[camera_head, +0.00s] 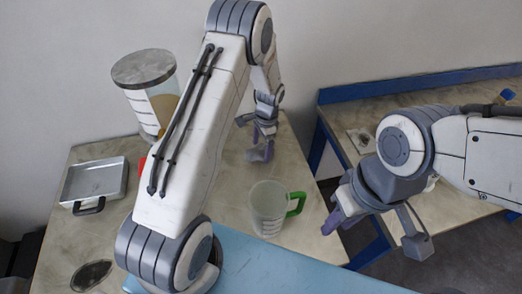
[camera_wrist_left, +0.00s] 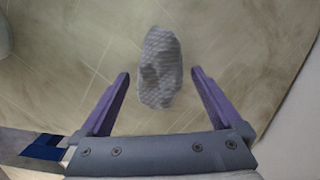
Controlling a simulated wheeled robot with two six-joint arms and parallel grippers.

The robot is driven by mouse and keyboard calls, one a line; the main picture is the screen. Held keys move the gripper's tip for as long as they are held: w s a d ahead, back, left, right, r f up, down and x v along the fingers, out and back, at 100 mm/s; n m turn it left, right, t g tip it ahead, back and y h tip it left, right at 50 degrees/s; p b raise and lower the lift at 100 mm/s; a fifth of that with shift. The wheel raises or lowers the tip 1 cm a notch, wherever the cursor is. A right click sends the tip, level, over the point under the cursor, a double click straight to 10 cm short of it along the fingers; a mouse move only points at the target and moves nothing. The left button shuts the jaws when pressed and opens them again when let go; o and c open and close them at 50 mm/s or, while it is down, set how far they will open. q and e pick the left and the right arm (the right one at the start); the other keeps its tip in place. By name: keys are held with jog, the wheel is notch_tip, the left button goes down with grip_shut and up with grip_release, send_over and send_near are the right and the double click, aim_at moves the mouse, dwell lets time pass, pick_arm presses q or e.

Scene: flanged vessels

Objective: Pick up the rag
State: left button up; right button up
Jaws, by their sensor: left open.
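The rag (camera_wrist_left: 161,68) is a small grey, dimpled cloth lying crumpled on the tiled-looking tabletop in the left wrist view. My left gripper (camera_wrist_left: 160,73) is open, with one purple finger on either side of the rag's lower part as seen and a gap to each side. I cannot tell how high the fingers are above the table. In the head view my left gripper (camera_head: 262,150) is at the back of the table, and I cannot make out the rag there. My right gripper (camera_head: 342,212) hangs at the table's right edge; its jaw opening is unclear.
A measuring jug (camera_head: 268,210) with a green handle stands in front of my left gripper. A lidded vessel (camera_head: 146,85) and a metal pan (camera_head: 95,180) are to the left. A blue-edged table (camera_head: 425,85) stands at the right, beyond a gap.

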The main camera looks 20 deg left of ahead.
aim_at(261, 151)
pick_arm(q)
jog(key=c, duration=1.4)
jog(key=shift+r+b, duration=0.3)
jog(key=shift+r, duration=0.15)
jog(key=r, duration=0.1)
jog(key=r+b, duration=0.1)
jog(key=r, duration=0.1)
jog(key=shift+s+d+r, duration=0.2)
jog(key=shift+d+r, duration=0.1)
jog(key=shift+d, duration=0.1)
jog(key=s+d+r+b, duration=0.1)
jog(key=s+d+r, duration=0.1)
jog(key=d, duration=0.1)
jog(key=s+d+r+b, duration=0.1)
jog(key=s+d+r, duration=0.1)
jog(key=d, duration=0.1)
jog(key=s+d+r+b, duration=0.1)
jog(key=s+d+r, duration=0.1)
jog(key=d, duration=0.1)
jog(key=shift+r, duration=0.3)
